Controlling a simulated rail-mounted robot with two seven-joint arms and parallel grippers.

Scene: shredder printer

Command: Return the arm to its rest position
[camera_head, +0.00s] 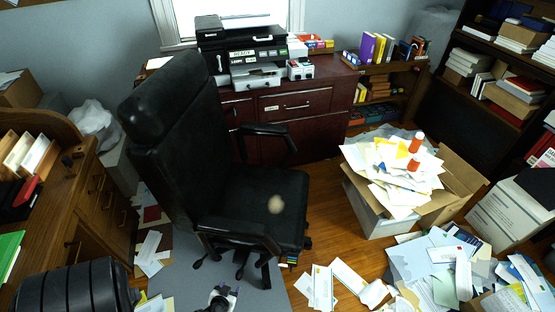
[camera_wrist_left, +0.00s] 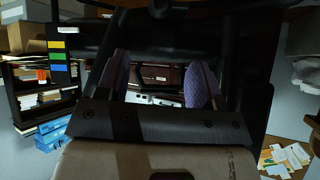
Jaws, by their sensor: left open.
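My left gripper (camera_head: 222,297) shows small at the bottom edge of the head view, over the grey floor mat, in front of the black office chair (camera_head: 215,165). Most of its arm is out of the picture. In the left wrist view its two purple, textured fingers (camera_wrist_left: 158,82) stand wide apart with nothing held between them. A dark red cabinet shows beyond the gap. My right gripper is not in either view.
A printer (camera_head: 252,60) stands on the dark red cabinet (camera_head: 290,115) at the back. A box heaped with papers (camera_head: 395,180) stands at right, with loose papers (camera_head: 435,265) on the floor. A wooden desk (camera_head: 95,195) is at left. Some wooden floor (camera_head: 330,215) is bare.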

